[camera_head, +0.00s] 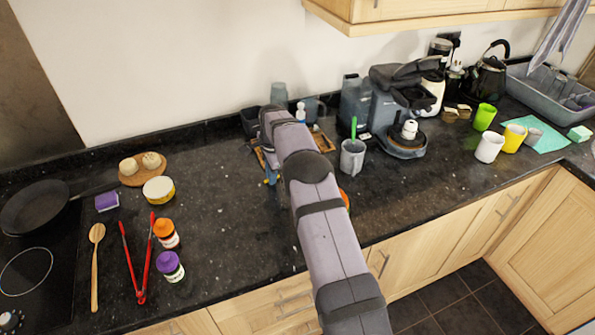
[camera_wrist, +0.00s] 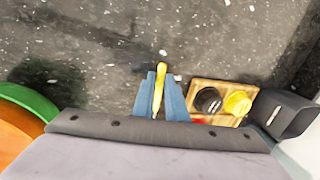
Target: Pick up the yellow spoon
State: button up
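The yellow spoon (camera_wrist: 158,92) shows in the wrist view between the two blue fingers of my gripper (camera_wrist: 160,85). It points away from the wrist, and its lower end runs down toward the gripper body. The fingers are close together with the spoon filling the narrow gap, so the gripper looks shut on it. How high the spoon is above the counter is hard to tell. In the head view, my gripper (camera_head: 270,176) is small and partly hidden behind my arm, over the dark counter near a wooden tray (camera_head: 322,139). The spoon cannot be made out clearly there.
A wooden holder (camera_wrist: 213,92) with a black and a yellow jar is close right of the gripper, beside a dark container (camera_wrist: 283,114). A green-rimmed orange bowl (camera_wrist: 18,118) is at left. A grey mug (camera_head: 352,158) stands right of my arm. Counter beyond the fingers is bare.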

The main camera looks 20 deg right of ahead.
jog(key=shift+c, duration=0.6)
grip_shut()
notch_tip(320, 180, up, 10)
jog(key=b, duration=0.2)
jog(key=shift+s, duration=0.1)
